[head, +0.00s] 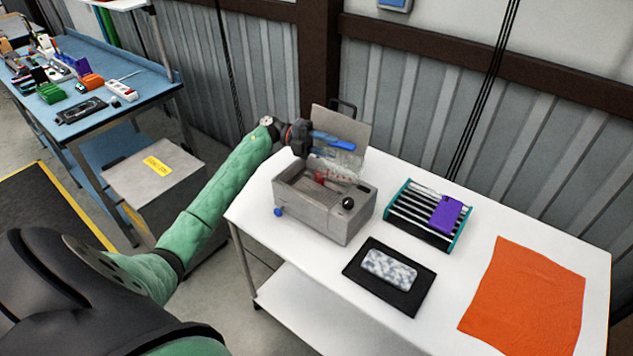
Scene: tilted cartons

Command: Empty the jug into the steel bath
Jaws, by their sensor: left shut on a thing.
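The steel bath (308,213) is an open grey metal box on the white table, with its lid (352,128) raised at the back and a black knob at its right. My left gripper (338,143), with blue fingers, is above the back of the bath. It is shut on the jug (343,162), which looks clear and sits over the bath opening, in front of the lid. The jug's exact tilt and whether anything flows from it are hard to tell. Something reddish shows at or behind the clear jug. My right gripper is out of view.
Right of the bath are a teal-edged rack (408,213) with a purple item (446,214), a black mat (370,291) bearing a mottled phone-like item (389,268), and an orange cloth (525,302). A blue workbench (130,88) with clutter stands at left.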

